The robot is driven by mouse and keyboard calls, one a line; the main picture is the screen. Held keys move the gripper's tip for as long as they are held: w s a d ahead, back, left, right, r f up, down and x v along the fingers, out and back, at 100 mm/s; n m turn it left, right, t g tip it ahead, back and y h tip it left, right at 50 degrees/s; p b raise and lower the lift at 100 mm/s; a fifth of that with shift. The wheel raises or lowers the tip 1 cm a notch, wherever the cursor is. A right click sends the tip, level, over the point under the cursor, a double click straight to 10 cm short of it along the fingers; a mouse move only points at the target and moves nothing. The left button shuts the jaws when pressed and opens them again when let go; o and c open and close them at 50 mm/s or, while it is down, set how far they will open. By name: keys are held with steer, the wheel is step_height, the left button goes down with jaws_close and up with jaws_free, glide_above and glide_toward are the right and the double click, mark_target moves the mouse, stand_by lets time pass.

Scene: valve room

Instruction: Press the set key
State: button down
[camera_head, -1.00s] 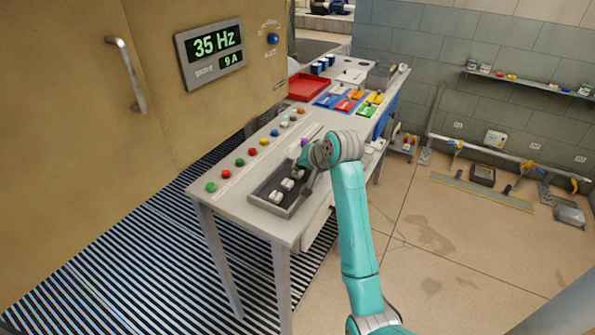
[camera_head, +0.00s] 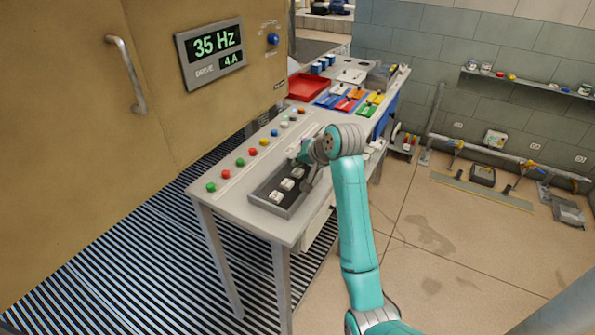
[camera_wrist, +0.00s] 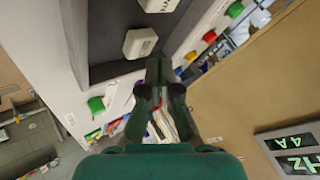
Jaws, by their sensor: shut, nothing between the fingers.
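A dark recessed tray (camera_head: 266,200) on the workbench holds white keys. In the head view I see a near key (camera_head: 277,196), a middle key (camera_head: 287,184) and a far key (camera_head: 298,173). Their marks are too small to read, so I cannot tell which is the set key. My gripper (camera_head: 307,182) is over the far end of the tray and partly hides it. In the wrist view my gripper (camera_wrist: 160,65) is shut and empty, its tips beside a white key (camera_wrist: 140,43); contact cannot be told. Another white key (camera_wrist: 158,4) is cut off at the top edge.
A row of coloured buttons (camera_head: 239,162) runs along the bench beside the tray. A drive display (camera_head: 215,50) on the cabinet reads 35 Hz and 4 A. A red tray (camera_head: 309,86) and coloured bins (camera_head: 351,97) stand farther back. Open floor (camera_head: 440,280) lies at right.

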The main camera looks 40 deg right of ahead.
mark_target(299, 172)
steer(key=shift+r, duration=0.1)
steer(key=shift+r, duration=2.4)
